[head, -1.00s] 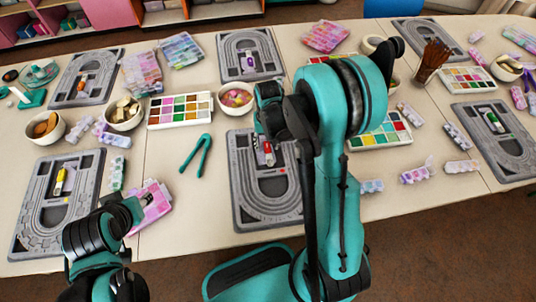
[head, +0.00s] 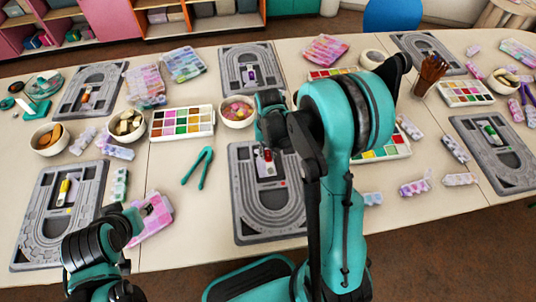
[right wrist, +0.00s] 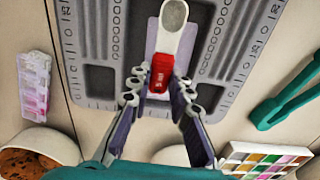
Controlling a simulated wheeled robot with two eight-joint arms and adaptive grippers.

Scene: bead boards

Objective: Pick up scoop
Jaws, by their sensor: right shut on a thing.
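The scoop in the right wrist view has a red handle (right wrist: 161,75) and a pale rounded end (right wrist: 173,16). In the head view its red part (head: 267,155) shows just below my right gripper (head: 267,145). My right gripper's fingertips (right wrist: 161,92) are shut on the red handle from both sides. The scoop is over the grey bead board (head: 246,222); I cannot tell whether it is clear of the board. My left gripper (head: 142,211) is by a pink case at the lower left, and its jaw opening is unclear.
Teal pliers (head: 198,167) lie left of the board. A bead tray (head: 181,121) and a bowl of pink beads (head: 235,111) stand behind. Another grey board (head: 38,236) lies at left, with the pink case (head: 153,217) beside it. My right arm hides part of the table.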

